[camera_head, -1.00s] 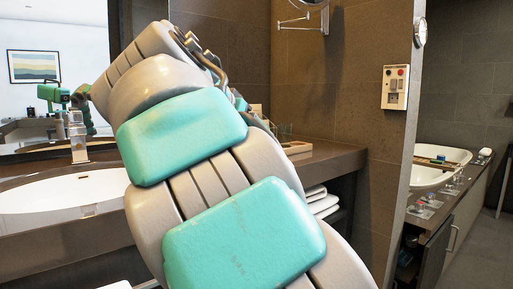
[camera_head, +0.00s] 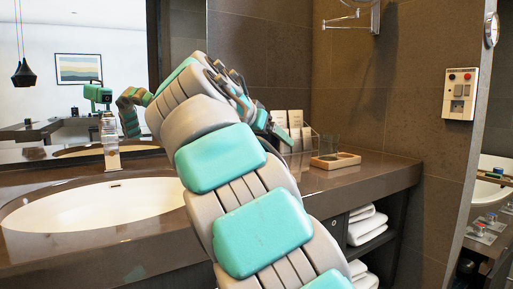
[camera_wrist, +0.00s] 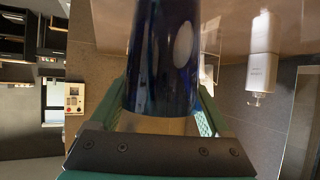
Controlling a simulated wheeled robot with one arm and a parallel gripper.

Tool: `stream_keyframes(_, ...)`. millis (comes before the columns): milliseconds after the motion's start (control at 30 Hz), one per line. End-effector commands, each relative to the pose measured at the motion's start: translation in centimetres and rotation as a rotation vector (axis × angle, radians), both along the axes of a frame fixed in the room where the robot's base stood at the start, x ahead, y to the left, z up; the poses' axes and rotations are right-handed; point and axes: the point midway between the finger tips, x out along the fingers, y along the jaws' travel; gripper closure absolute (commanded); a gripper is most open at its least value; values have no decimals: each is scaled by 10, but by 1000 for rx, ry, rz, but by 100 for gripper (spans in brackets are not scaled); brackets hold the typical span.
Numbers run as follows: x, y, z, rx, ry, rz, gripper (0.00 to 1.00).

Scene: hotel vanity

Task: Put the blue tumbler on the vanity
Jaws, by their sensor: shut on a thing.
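The blue tumbler (camera_wrist: 163,60) is dark and glossy, and it stands out between the two fingers in the wrist view. My gripper (camera_wrist: 162,102) is shut on it, with a green finger on each side. The tumbler's far end runs out of the top of that view. In the head view my arm hides the tumbler and most of the gripper. The vanity (camera_head: 385,172) is a brown counter with a white oval sink (camera_head: 100,208) at the left. I cannot tell the tumbler's height above the counter.
A faucet (camera_head: 110,145) stands behind the sink. A wooden tray (camera_head: 335,160), clear glasses (camera_head: 329,144) and a holder with cards (camera_head: 295,125) stand at the back right. Folded towels (camera_head: 365,225) lie on a shelf below. The counter's front right is clear.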

Motion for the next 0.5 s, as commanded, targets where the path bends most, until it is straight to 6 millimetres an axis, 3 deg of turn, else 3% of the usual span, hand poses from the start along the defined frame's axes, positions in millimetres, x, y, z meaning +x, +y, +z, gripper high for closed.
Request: stream_keyframes(500,55,31,-4,0,5,1,85)
